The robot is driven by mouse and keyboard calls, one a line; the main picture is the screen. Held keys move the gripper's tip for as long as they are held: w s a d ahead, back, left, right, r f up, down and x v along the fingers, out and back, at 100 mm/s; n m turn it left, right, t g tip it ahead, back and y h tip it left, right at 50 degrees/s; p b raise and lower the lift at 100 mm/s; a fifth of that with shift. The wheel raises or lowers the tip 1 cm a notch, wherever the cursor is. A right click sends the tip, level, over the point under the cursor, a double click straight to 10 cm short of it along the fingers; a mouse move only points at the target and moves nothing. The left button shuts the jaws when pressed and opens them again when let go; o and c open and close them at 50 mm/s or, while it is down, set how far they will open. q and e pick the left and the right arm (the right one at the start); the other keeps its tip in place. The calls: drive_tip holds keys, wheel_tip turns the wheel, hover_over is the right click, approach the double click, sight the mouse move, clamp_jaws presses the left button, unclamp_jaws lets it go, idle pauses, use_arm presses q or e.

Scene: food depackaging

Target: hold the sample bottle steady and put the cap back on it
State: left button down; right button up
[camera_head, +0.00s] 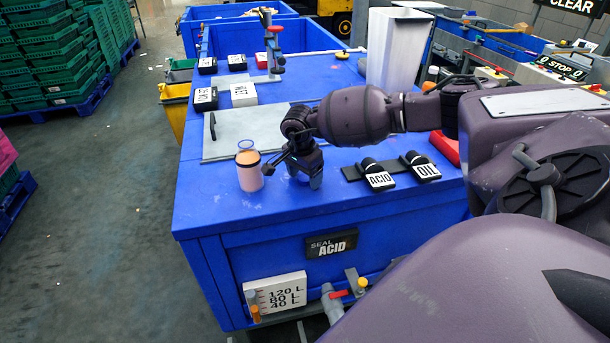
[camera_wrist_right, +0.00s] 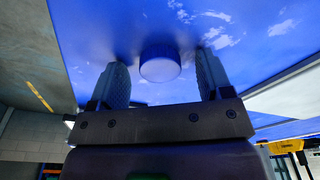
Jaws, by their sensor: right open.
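The sample bottle (camera_head: 250,178) stands upright on the blue bench top near its front left, with orange-pink contents and an open-looking clear top. In the right wrist view a round blue cap (camera_wrist_right: 160,64) sits between the open fingers of my right gripper (camera_wrist_right: 163,84), with gaps on both sides. In the head view the gripper hides most of the cap.
Black holders labelled ACID (camera_head: 379,181) and OIL (camera_head: 422,171) lie right of the gripper. A grey plate (camera_head: 232,128) lies behind the bottle, with several labelled blocks farther back. A tall white container (camera_head: 396,50) stands at the back right. The front left corner is clear.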

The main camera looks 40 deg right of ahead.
sight(305, 177)
drive_tip(key=c, duration=0.9)
use_arm(q)
drive_tip(key=shift+s+f, duration=0.1)
use_arm(e)
drive_tip(key=shift+c, duration=0.5)
use_arm(q)
drive_tip(key=shift+s, duration=0.2)
drive_tip(key=shift+w+f+b, duration=0.1)
drive_tip(key=shift+f+b, duration=0.55)
drive_tip(key=shift+f, duration=0.05)
use_arm(e)
wheel_tip(305, 177, up, 20)
use_arm(q)
drive_tip(key=c, duration=1.8)
unclamp_jaws()
drive_tip(key=shift+f, duration=0.1)
